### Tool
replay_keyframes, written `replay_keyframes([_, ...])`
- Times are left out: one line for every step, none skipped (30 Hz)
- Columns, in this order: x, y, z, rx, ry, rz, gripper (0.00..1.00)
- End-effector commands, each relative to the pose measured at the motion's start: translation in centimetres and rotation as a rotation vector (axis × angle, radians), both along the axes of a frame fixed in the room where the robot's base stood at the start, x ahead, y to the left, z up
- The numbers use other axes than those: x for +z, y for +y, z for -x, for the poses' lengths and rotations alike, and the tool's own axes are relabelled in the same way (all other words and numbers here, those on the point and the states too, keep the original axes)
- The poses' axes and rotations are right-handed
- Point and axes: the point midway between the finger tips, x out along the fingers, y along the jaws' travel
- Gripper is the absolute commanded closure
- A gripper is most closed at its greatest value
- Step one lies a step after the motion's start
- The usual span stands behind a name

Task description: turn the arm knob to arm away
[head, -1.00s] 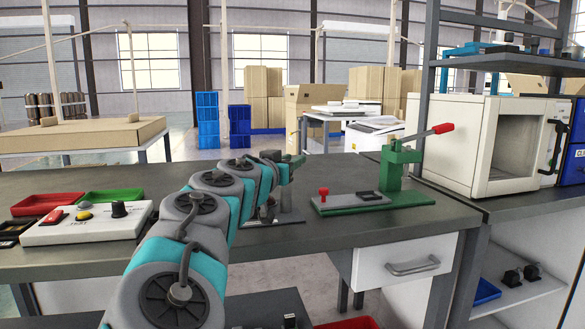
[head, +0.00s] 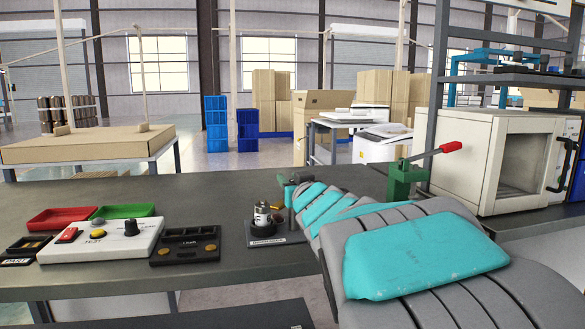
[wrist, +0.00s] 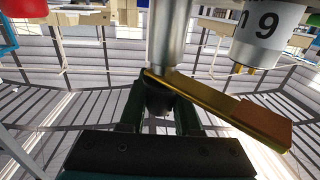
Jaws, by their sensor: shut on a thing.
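My gripper (wrist: 160,108) is shut on a dark rounded knob (wrist: 158,92) in the wrist view. The knob sits at the end of a grey metal post (wrist: 168,35). A flat brass arm (wrist: 235,110) runs from the knob toward the right, apart from the white cylinder (wrist: 268,30) marked with a 9. In the head view the white cylinder (head: 262,214) stands upright on a dark labelled base (head: 275,241), left of my arm.
A white control box (head: 100,240) with a black knob and buttons stands left, near a dark box (head: 185,246), a red tray (head: 62,218) and a green tray (head: 125,211). A green lever press (head: 402,180) stands right, partly behind my arm.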

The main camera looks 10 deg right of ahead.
Motion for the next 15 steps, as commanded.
replay_keyframes([0.31, -0.05, -0.01, 0.027, 0.005, -0.008, 1.00])
replay_keyframes([0.31, 0.01, -0.02, 0.044, 0.004, -0.007, 1.00])
replay_keyframes([0.35, 0.11, 0.00, 0.069, 0.002, -0.007, 1.00])
replay_keyframes([0.38, 0.18, 0.01, 0.087, 0.001, -0.008, 1.00])
replay_keyframes([0.39, 0.24, 0.02, 0.104, -0.001, -0.006, 1.00])
replay_keyframes([0.40, 0.28, 0.04, 0.127, -0.002, -0.006, 1.00])
replay_keyframes([0.39, 0.32, 0.06, 0.144, -0.002, -0.006, 1.00])
replay_keyframes([0.38, 0.36, 0.07, 0.161, -0.003, -0.006, 1.00])
replay_keyframes([0.36, 0.43, 0.08, 0.184, -0.003, -0.006, 1.00])
replay_keyframes([0.33, 0.48, 0.10, 0.201, -0.003, -0.005, 1.00])
replay_keyframes([0.32, 0.53, 0.10, 0.218, -0.004, -0.006, 1.00])
replay_keyframes([0.28, 0.62, 0.11, 0.241, -0.004, -0.006, 1.00])
replay_keyframes([0.23, 0.67, 0.11, 0.259, -0.003, -0.005, 1.00])
replay_keyframes([0.20, 0.71, 0.11, 0.276, -0.003, -0.006, 1.00])
replay_keyframes([0.18, 0.75, 0.11, 0.298, -0.003, -0.005, 1.00])
